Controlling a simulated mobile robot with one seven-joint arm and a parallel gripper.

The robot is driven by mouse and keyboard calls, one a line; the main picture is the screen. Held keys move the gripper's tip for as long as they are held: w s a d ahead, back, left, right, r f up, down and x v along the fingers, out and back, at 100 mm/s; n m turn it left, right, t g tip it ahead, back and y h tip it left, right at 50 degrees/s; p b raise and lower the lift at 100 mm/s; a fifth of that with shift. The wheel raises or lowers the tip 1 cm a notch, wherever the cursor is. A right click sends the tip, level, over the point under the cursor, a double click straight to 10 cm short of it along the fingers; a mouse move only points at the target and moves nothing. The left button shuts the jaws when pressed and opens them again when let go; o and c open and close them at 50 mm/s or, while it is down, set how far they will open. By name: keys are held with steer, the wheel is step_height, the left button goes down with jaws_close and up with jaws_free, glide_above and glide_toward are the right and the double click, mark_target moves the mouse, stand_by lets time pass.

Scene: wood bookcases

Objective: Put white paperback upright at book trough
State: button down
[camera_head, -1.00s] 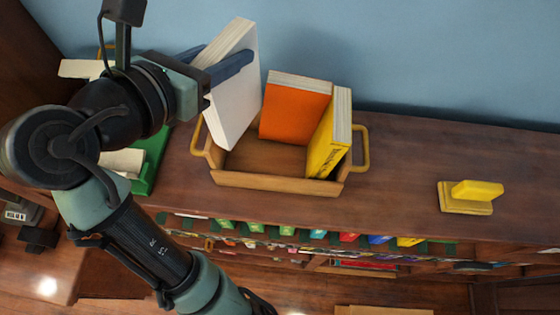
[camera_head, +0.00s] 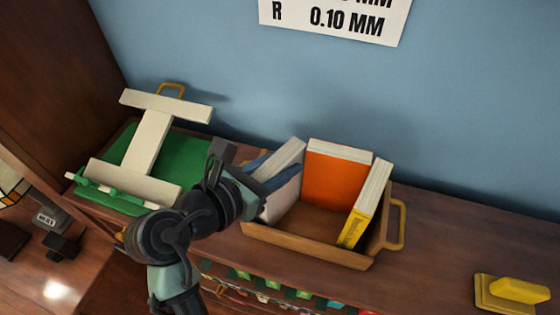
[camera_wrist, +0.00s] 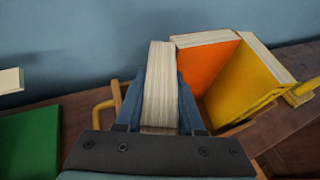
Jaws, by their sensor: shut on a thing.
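The white paperback (camera_head: 284,198) is held between the blue fingers of my gripper (camera_head: 272,168), which is shut on it. It stands on edge, leaning slightly, at the left end of the wooden book trough (camera_head: 305,246). Its lower part is inside the trough's outline; whether it touches the floor is hidden. In the wrist view, the paperback's page edges (camera_wrist: 160,88) show between both fingers. An orange book (camera_head: 336,182) stands at the trough's back, right of the paperback. A yellow book (camera_head: 365,212) leans at its right end.
A green board with a cream stand (camera_head: 150,140) lies left of the trough. A yellow block on a base (camera_head: 512,291) sits far right. The blue wall is close behind. The shelf top between trough and yellow block is clear.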

steer(key=c, duration=0.8)
jaws_free()
